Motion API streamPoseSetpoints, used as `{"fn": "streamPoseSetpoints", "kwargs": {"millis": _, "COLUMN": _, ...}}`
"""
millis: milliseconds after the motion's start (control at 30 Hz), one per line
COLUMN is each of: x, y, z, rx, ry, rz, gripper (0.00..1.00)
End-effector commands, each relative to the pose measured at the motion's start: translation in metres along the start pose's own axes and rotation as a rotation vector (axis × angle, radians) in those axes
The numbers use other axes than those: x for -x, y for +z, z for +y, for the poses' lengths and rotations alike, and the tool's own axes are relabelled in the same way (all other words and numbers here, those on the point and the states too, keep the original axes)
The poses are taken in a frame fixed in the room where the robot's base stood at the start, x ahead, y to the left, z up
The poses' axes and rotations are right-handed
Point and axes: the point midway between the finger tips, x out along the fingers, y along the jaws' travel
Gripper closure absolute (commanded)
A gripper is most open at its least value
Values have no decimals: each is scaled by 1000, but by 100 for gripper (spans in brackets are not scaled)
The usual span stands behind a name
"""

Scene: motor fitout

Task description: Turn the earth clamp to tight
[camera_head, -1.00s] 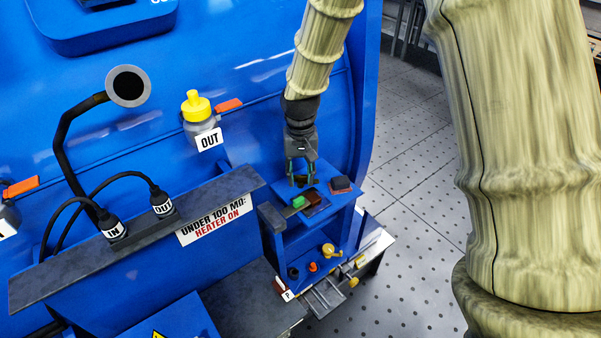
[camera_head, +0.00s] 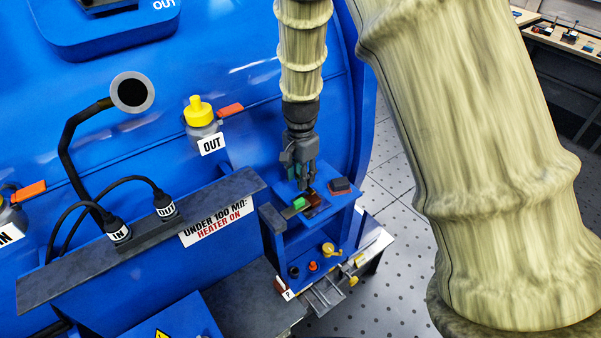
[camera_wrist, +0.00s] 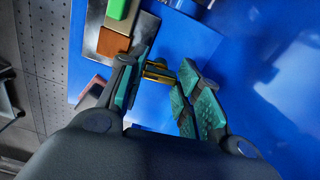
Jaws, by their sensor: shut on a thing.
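My gripper (camera_head: 304,182) points down at the blue top of a small cabinet (camera_head: 340,203), beside the large blue machine. In the wrist view my gripper (camera_wrist: 163,72) has its teal-padded fingers on either side of a small brass-coloured piece (camera_wrist: 157,73), shut on it. This piece appears to be the earth clamp; its shape and turn angle are mostly hidden by the fingers. A green block (camera_wrist: 118,9) and a brown block (camera_wrist: 112,43) lie on a metal plate close to the left finger. The green block also shows in the head view (camera_head: 299,204).
A dark block (camera_head: 340,185) sits on the cabinet top to the right of my gripper. Below are a yellow fitting (camera_head: 331,249) and an orange knob (camera_head: 313,266). The machine's wall rises close behind; a grey ledge (camera_head: 130,232) with cables lies left.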

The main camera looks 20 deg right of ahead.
Motion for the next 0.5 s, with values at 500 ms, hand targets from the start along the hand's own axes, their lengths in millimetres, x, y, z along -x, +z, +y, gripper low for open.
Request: {"fn": "streamPoseSetpoints", "kwargs": {"millis": 500, "x": 3, "y": -2, "z": -2, "rx": -123, "ry": -6, "rz": 4, "gripper": 90}}
